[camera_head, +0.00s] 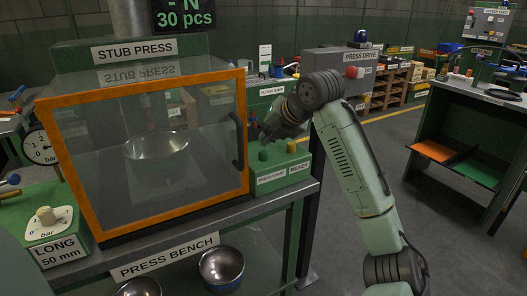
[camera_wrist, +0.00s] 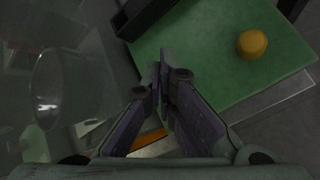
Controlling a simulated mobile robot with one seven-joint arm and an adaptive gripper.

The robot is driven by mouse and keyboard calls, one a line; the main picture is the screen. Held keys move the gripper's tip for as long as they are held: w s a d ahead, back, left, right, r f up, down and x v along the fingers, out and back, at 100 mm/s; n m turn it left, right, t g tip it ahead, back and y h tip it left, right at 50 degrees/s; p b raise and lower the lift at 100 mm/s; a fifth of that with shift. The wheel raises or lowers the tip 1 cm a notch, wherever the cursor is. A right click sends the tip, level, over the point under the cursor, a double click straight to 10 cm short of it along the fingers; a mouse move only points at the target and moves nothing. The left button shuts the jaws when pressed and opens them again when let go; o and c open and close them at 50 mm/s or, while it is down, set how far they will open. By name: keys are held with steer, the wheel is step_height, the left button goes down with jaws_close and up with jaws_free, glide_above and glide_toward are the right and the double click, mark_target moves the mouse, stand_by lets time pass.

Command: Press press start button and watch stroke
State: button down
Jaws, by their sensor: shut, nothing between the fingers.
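A green button box (camera_head: 285,177) stands at the right of the stub press, with a READY label and another label too small to read surely. A dark green round button (camera_head: 263,155) is on its top at left, and a second small round piece (camera_head: 291,147) at right. In the wrist view a yellow dome (camera_wrist: 252,44) sits on the box's green top (camera_wrist: 195,65). My gripper (camera_head: 266,139) is shut and empty above the box's left part, close to the dark button; contact cannot be told. In the wrist view its fingertips (camera_wrist: 161,68) hide part of the box.
The press has an orange-framed clear door (camera_head: 245,90), shut, with a dark handle (camera_head: 236,140) near my gripper. A metal bowl (camera_head: 157,149) is inside. Below is the press bench (camera_head: 250,212) with bowls on its lower shelf. Open floor lies at right.

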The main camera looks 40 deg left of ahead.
mark_target(266, 150)
stand_by(0.4)
steer(key=shift+f, duration=0.45)
steer(key=shift+f+b, duration=0.3)
steer(key=shift+f, duration=0.3)
stand_by(0.5)
stand_by(0.4)
steer(key=shift+r+p, duration=0.95)
steer(key=shift+r, duration=0.1)
step_height(266, 150, up, 5)
steer(key=p, duration=0.4)
